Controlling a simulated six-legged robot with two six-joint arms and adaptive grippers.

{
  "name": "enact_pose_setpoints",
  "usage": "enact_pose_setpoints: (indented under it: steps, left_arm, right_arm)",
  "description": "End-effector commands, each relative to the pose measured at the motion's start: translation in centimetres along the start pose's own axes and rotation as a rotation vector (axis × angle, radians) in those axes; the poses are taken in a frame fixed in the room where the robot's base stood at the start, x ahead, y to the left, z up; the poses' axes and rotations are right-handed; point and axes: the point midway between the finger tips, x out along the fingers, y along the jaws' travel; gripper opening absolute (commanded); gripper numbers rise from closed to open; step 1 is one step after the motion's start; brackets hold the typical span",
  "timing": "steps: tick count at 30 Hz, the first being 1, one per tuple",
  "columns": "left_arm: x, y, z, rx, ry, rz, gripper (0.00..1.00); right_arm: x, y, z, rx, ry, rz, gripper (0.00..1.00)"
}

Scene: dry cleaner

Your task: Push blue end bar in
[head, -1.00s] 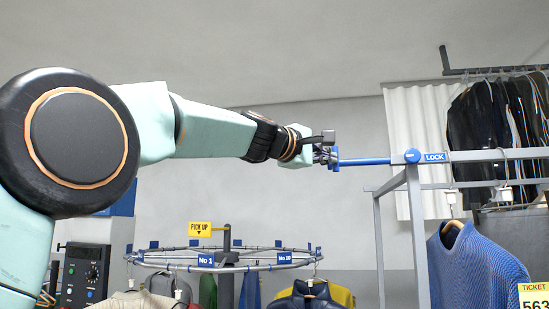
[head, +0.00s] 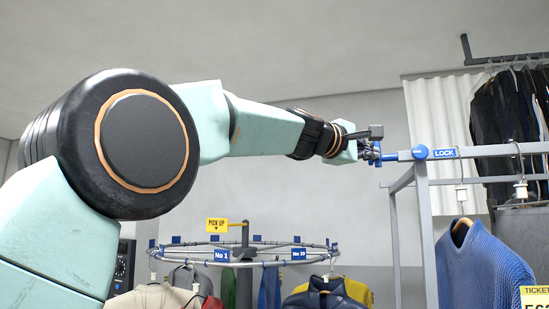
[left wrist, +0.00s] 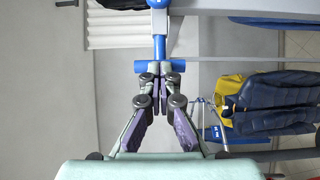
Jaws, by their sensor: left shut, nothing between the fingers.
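The blue end bar (head: 400,156) sticks out a short way to the left from the end of the grey rack's top rail, at a round blue knob (head: 420,152) beside a blue LOCK label (head: 444,153). In the left wrist view the bar's blue crosspiece (left wrist: 142,67) lies straight ahead, across the fingertips. My left gripper (head: 368,151) is shut and empty, with its fingertips at the crosspiece and apparently touching it. It also shows in the left wrist view (left wrist: 160,78). My right gripper is not in view.
A blue knitted jacket (head: 480,265) hangs from the rack (head: 424,230). A round carousel (head: 240,262) with several garments stands below my left arm. Dark clothes (head: 505,105) hang on a rail behind. The air above my arm is clear.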

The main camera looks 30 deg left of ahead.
Motion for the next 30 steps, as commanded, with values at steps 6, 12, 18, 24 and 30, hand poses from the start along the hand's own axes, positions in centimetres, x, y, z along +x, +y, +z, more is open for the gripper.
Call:
enact_pose_setpoints:
  steps: [6, 12, 18, 24, 30]
  left_arm:
    - [0.6, -0.1, 0.8, 0.002, 0.000, -0.001, 0.00]
    - [0.9, -0.1, 1.2, 0.001, 0.000, -0.002, 0.00]
    - [0.9, -0.1, 1.3, 0.001, 0.001, -0.001, 0.00]
    - [1.0, -0.1, 1.4, 0.001, 0.000, -0.001, 0.00]
    - [0.9, -0.1, 1.3, 0.000, 0.001, -0.001, 0.00]
  right_arm:
    - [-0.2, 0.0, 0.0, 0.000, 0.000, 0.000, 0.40]
    - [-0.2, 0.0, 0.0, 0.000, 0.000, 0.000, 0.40]
    - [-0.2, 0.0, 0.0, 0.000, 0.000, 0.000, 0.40]
    - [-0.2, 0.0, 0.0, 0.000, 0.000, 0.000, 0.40]
    - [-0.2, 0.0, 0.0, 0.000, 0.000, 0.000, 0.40]
